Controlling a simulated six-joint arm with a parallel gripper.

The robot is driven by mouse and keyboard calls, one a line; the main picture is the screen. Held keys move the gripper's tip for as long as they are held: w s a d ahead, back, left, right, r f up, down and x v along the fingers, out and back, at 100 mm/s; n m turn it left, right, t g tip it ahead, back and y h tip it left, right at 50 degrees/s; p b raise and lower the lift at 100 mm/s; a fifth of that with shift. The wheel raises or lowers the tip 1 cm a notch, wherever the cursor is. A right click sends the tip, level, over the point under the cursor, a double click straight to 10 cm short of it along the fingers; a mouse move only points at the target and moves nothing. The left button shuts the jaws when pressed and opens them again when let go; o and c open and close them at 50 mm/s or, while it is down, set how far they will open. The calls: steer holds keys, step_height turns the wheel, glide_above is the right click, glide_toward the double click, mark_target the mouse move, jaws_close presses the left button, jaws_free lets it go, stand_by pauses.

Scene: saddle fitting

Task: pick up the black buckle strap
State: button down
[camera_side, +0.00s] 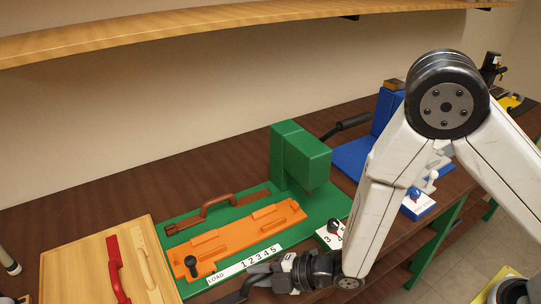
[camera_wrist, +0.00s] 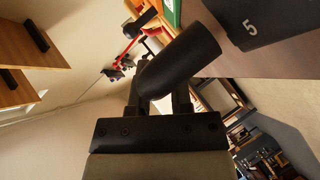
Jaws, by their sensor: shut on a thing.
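My gripper (camera_side: 256,279) is low at the front of the bench in the side view, beside the front edge of the green fixture. It is shut on a dark piece, the black buckle strap (camera_side: 236,296), which reaches down to the lower left and is partly cut off by the frame. In the wrist view, the black strap (camera_wrist: 182,64) shows as a thick, rounded black end across my two fingers (camera_wrist: 160,100). The rest of its shape is hidden or hard to tell against the black fingers.
A wooden tray (camera_side: 78,268) at left holds a red strap (camera_side: 116,266) and a cream strap (camera_side: 147,266). The green fixture (camera_side: 300,157) carries an orange plate (camera_side: 235,240), a brown strap (camera_side: 218,204) and a "LOAD 12345" label. A blue fixture (camera_side: 355,157) stands behind.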

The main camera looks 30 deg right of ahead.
steer(key=shift+r, duration=3.2)
steer(key=shift+w, duration=0.1)
